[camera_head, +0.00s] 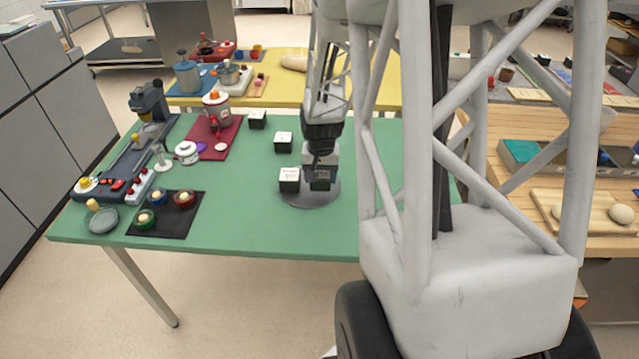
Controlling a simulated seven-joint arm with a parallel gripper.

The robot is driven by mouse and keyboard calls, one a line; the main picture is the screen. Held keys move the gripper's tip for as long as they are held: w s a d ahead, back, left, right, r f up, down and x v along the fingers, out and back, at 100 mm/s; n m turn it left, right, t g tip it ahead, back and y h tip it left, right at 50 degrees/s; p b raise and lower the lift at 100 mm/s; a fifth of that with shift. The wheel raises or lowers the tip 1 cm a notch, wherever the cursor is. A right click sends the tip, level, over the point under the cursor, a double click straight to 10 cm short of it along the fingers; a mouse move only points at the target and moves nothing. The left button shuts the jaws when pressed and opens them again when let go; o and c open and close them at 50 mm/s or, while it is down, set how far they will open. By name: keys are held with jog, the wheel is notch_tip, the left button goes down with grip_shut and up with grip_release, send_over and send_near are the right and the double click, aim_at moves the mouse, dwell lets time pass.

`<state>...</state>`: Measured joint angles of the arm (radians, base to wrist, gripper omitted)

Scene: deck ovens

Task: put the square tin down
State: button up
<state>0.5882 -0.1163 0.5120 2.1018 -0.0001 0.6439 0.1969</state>
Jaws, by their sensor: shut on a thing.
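My gripper (320,163) points down over the right part of a round grey plate (308,201) on the green table. It is shut on a dark square tin (320,184), whose upper part is partly hidden by the gripper. I cannot tell whether the held tin touches the plate. A similar dark tin with a white printed top (289,180) stands close to its left, at the plate's left side. Another such tin (283,142) stands on the table behind the plate, and a third (257,120) stands farther back to the left.
A black mat (178,226) with small coloured round items lies at the front left. A dark red mat (227,150) with a white-and-red pot (216,105) lies behind it. The green table (250,220) is clear in front of the plate. My own frame hides the table's right side.

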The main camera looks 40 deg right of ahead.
aim_at(320, 184)
jog(key=shift+f, duration=0.15)
jog(key=shift+f, duration=1.6)
jog(key=shift+f, duration=0.15)
jog(key=o, duration=1)
jog(key=shift+o, duration=0.2)
notch_tip(320, 184, up, 12)
jog(key=shift+r, duration=0.15)
